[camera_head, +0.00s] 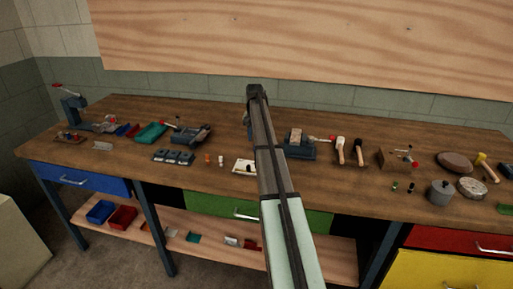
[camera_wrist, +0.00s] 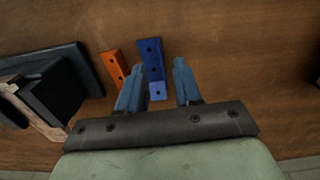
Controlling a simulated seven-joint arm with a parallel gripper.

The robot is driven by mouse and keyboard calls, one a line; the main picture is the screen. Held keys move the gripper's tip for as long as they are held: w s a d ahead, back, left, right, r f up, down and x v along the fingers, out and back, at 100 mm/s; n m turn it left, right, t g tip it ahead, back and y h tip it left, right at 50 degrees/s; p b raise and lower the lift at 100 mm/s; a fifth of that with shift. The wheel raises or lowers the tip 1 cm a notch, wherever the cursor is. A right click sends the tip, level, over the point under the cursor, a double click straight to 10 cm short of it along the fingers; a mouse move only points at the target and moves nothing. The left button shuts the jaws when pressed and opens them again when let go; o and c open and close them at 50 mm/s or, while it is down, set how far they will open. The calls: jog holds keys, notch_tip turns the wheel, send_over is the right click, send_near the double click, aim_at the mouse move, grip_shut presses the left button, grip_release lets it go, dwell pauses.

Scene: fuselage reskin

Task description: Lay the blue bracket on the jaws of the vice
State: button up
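The blue bracket (camera_wrist: 151,58) is a strip with dark holes and a lighter blue end, lying on the bench in the wrist view. My gripper (camera_wrist: 158,65) is open and empty, its two blue fingers on either side of the bracket's near end. I cannot tell the height gap. In the head view my gripper (camera_head: 255,92) is at the arm's far end; I cannot make out the bracket there. A blue-grey vice-like device (camera_head: 299,152) with a pale block and red handle stands right of my arm. Another blue-grey device (camera_head: 192,135) stands left; which is the task's vice is unclear.
An orange bracket (camera_wrist: 115,66) lies close beside the blue one. A dark device with a tan block (camera_wrist: 50,90) stands at the wrist view's left. Mallets (camera_head: 341,150), a white tray (camera_head: 244,166) and blue blocks (camera_head: 173,157) stand on the bench. Bare wood lies right of the brackets.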

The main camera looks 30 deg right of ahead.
notch_tip(320, 180, down, 3)
jog(key=shift+a+f, duration=0.1)
jog(key=shift+f, duration=0.05)
jog(key=shift+c, duration=0.2)
grip_shut()
